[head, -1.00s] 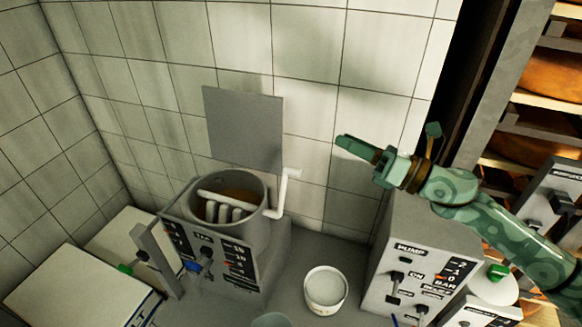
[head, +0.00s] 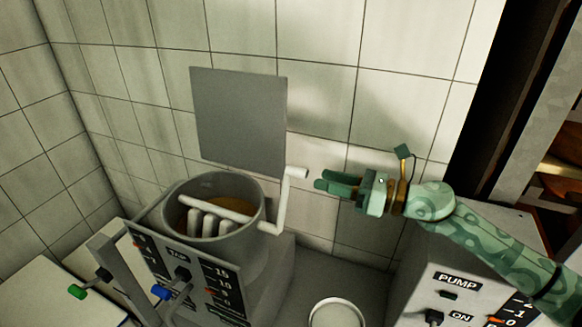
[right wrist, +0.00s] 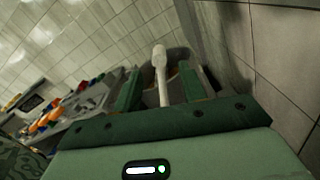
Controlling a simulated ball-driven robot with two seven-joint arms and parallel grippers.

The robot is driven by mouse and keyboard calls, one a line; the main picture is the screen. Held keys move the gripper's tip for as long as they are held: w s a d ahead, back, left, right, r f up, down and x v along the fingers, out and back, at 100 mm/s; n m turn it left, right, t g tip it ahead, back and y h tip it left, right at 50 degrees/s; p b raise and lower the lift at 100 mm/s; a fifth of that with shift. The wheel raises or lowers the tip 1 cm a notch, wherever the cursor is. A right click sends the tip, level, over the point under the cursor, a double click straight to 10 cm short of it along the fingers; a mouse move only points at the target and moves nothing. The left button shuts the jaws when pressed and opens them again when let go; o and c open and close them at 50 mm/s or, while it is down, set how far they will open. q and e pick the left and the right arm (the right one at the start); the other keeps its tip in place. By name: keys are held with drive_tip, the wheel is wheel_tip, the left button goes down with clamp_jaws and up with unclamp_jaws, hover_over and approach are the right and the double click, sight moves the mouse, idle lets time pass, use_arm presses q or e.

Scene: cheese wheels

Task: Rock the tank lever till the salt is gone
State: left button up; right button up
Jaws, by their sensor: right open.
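The grey round tank (head: 215,240) stands left of centre in the head view, with white paddles (head: 208,218) over brownish contents. A white crank-shaped lever (head: 283,205) rises from its right side, its grip pointing right. My right gripper (head: 319,184) is open just right of that grip, its fingers pointing left towards it. In the right wrist view the white lever's grip (right wrist: 160,58) shows between the two spread green fingers, which do not close on it. I cannot make out any salt in the tank. My left gripper is not in view.
A dial panel (head: 215,290) with black, blue and green knobs fronts the tank. A grey plate (head: 240,120) stands up behind it. A white tub (head: 338,314) sits at the bottom edge. The pump box (head: 455,260) stands below my right arm. The tiled wall is close behind.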

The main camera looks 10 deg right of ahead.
sight(292, 172)
drive_tip(key=p+x, duration=0.1)
drive_tip(key=x, duration=0.8)
clamp_jaws()
